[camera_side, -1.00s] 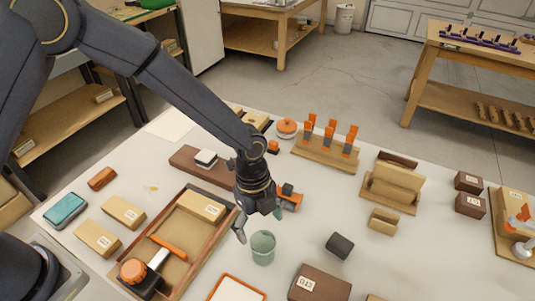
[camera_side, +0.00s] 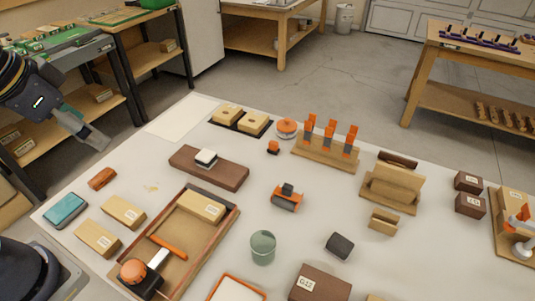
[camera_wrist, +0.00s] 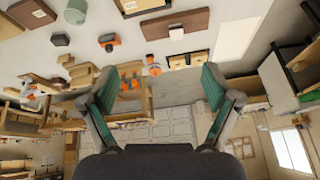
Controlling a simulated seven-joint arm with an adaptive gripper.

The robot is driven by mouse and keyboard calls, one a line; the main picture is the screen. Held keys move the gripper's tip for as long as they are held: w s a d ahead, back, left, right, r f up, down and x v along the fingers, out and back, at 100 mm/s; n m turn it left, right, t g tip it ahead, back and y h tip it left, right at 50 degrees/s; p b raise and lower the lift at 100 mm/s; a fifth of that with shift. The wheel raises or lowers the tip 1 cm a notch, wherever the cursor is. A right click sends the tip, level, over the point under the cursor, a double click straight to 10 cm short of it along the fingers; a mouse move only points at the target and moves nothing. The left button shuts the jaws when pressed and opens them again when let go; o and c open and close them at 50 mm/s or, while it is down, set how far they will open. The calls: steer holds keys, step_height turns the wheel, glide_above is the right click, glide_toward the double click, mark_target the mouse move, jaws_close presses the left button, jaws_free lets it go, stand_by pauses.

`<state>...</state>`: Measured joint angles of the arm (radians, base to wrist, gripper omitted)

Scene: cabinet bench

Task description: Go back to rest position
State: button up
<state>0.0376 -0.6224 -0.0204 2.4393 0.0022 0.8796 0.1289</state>
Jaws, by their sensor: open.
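My gripper (camera_side: 84,127) is raised at the far left of the side view, above and beyond the bench's left edge, clear of everything on the bench. It also shows in the wrist view (camera_wrist: 152,92), with its two teal-padded fingers spread wide and nothing between them. Most of my arm lies outside the side view. The wrist view is tilted so that the bench top (camera_wrist: 265,12) appears along its top edge, with the room below it.
On the bench stand a green cup (camera_side: 263,247), a wooden tray (camera_side: 228,222) with a hammer, an orange-and-black tool (camera_side: 287,198), a dark block (camera_side: 340,245) and a rack with orange-handled tools (camera_side: 325,155). A green-topped side table (camera_side: 70,40) stands behind my gripper.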

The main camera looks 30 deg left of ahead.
steer(key=shift+s+a+n+t, duration=0.15)
steer(key=shift+s+a+n, duration=0.15)
steer(key=shift+s+n, duration=0.3)
steer(key=shift+s+a+n+t, duration=0.15)
steer(key=shift+s+a+n, duration=0.15)
steer(key=shift+s+n, duration=0.25)
